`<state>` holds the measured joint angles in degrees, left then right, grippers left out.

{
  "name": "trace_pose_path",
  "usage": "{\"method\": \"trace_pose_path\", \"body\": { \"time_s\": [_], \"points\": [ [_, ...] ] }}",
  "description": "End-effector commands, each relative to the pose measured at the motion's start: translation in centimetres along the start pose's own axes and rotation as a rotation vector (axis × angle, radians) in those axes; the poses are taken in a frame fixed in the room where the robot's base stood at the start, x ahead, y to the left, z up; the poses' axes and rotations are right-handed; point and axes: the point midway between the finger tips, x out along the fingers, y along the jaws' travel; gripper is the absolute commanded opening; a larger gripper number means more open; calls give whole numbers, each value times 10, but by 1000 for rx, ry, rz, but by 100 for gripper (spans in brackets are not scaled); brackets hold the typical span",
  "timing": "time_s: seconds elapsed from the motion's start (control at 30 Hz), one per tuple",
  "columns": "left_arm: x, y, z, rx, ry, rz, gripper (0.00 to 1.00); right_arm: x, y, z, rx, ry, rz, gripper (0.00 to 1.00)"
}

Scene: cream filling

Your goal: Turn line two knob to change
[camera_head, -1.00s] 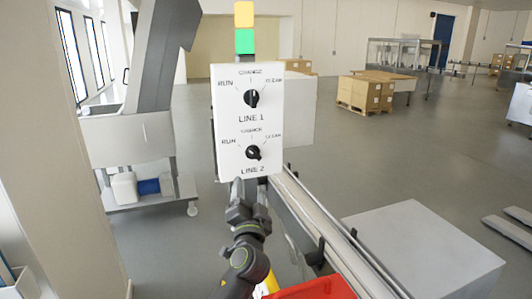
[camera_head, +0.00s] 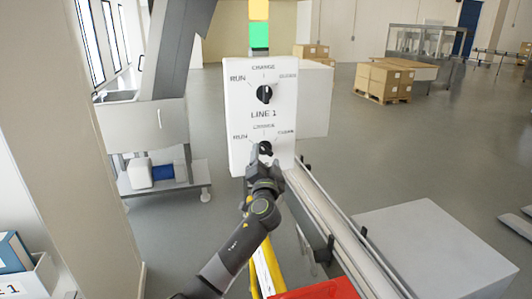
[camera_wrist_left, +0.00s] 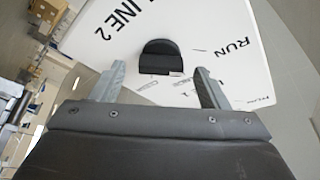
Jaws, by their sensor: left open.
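The white control panel (camera_head: 240,150) stands upright in the head view, with the LINE 1 knob (camera_head: 264,94) above the LINE 2 knob (camera_head: 265,149). Both knobs are black. My left gripper (camera_head: 264,164) is at the LINE 2 knob and hides its lower part and the LINE 2 label. In the left wrist view the LINE 2 knob (camera_wrist_left: 155,57) lies just ahead of and between the fingertips of my open left gripper (camera_wrist_left: 159,71). Gaps show on both sides of the knob, and the fingers are not closed on it. Its exact pointing direction is unclear.
A conveyor rail (camera_head: 335,225) runs beside the panel, with a grey box (camera_head: 435,250) to its right. A red container (camera_head: 320,290) and a yellow bar (camera_head: 255,275) are below. Cartons (camera_head: 385,82) are farther back.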

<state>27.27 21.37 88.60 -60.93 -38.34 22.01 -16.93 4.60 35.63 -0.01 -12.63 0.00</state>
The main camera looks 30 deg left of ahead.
Motion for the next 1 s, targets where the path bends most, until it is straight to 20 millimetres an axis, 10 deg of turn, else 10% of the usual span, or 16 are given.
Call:
{"method": "trace_pose_path", "body": {
  "time_s": [0.5, 0.83, 1.0],
  "points": [
    [16, 0, 0, -1, 0, 0, 69, -4, 0, 3, 1, -4, 0, 36],
    [15, 0, 0, 0, 0, 0, 27, -4, 0, 5, 1, -7, 0, 36],
    [15, -1, 0, 5, -1, 2, 24, -6, 0, 5, 1, -7, 0, 36]
  ]
}}
